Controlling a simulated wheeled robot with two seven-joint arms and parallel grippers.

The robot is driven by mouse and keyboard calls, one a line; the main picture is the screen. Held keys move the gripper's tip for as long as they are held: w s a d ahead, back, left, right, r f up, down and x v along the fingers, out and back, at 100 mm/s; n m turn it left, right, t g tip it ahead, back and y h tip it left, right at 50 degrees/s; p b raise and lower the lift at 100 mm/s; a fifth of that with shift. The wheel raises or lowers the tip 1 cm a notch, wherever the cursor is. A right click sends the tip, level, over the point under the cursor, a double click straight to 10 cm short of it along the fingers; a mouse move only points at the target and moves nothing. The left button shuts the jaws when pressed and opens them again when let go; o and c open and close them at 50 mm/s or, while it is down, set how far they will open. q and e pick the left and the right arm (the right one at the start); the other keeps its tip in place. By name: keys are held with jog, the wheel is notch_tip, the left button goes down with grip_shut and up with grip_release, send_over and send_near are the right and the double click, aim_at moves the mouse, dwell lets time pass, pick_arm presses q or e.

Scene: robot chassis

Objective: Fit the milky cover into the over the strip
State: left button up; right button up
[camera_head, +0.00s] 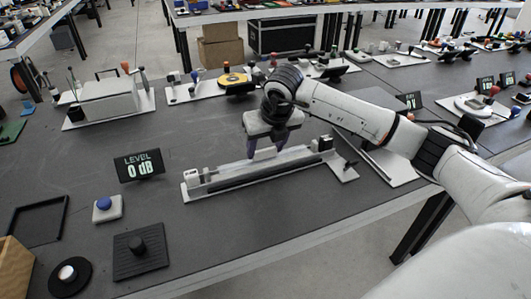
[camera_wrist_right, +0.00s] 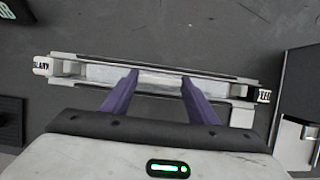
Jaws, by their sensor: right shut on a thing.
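The milky cover (camera_wrist_right: 158,80) is a long pale bar. In the wrist view it lies lengthwise across the fixture, between the two purple fingers of my right gripper (camera_wrist_right: 159,75), which is shut on it near its middle. In the head view, my right gripper (camera_head: 265,154) reaches down to the cover (camera_head: 228,174), and a dark long strip (camera_head: 262,174) runs along the near side of the white base plate (camera_head: 205,194). Whether the cover is seated or just above the fixture I cannot tell. My left gripper is out of view.
A black sign reading "LEVEL 0 dB" (camera_head: 138,165) stands left of the fixture. A white panel (camera_head: 385,165) lies to the right. The table between is clear.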

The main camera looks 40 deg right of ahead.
jog(key=shift+f, duration=1.1)
jog(key=o, duration=1)
jog(key=shift+f, duration=0.1)
jog(key=shift+o, duration=0.2)
jog(key=shift+s+r, duration=0.1)
jog(key=shift+r, duration=0.3)
jog(key=v, duration=1.1)
jog(key=shift+r, duration=0.2)
jog(key=shift+s, duration=0.1)
